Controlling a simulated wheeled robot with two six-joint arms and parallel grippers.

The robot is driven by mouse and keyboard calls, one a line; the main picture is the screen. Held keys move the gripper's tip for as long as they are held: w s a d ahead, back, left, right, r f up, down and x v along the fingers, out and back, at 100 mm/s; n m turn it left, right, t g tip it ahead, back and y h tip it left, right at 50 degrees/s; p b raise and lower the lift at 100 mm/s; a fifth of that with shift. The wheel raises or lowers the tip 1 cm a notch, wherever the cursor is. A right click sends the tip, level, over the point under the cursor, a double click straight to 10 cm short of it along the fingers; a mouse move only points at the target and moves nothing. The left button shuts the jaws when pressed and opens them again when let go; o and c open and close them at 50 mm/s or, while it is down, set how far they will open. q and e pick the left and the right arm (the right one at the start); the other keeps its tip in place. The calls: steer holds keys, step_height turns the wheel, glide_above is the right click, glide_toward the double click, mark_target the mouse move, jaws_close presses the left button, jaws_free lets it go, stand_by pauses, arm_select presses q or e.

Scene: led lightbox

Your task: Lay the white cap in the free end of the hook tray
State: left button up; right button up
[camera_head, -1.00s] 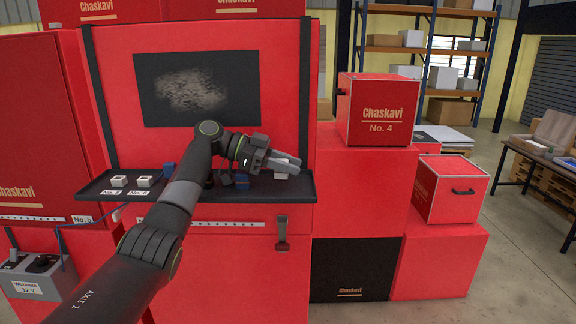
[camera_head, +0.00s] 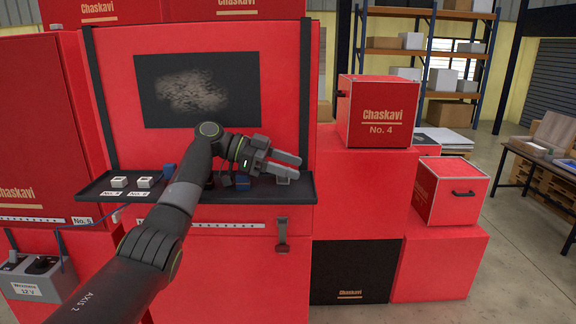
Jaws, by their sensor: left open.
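The dark hook tray (camera_head: 302,188) is a long narrow shelf across the front of the red cabinet. My left gripper (camera_head: 289,170) is over its right end, fingers pointing right and apart. A small pale piece (camera_head: 282,181), likely the white cap, shows just below the fingers at the tray's right end. The fingers partly cover it, and I cannot tell whether it rests on the tray. My right gripper is not in view.
Two small white blocks (camera_head: 119,181) with labels sit at the tray's left. Red boxes (camera_head: 383,112) stand right of the cabinet. A latch (camera_head: 282,234) hangs below.

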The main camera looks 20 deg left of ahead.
arm_select(q)
steer(key=shift+w+f+b, duration=0.1)
steer(key=shift+f+b, duration=0.3)
steer(key=shift+f, duration=0.25)
step_height(320, 180, up, 11)
steer(key=b, duration=0.3)
steer(key=shift+r, duration=0.15)
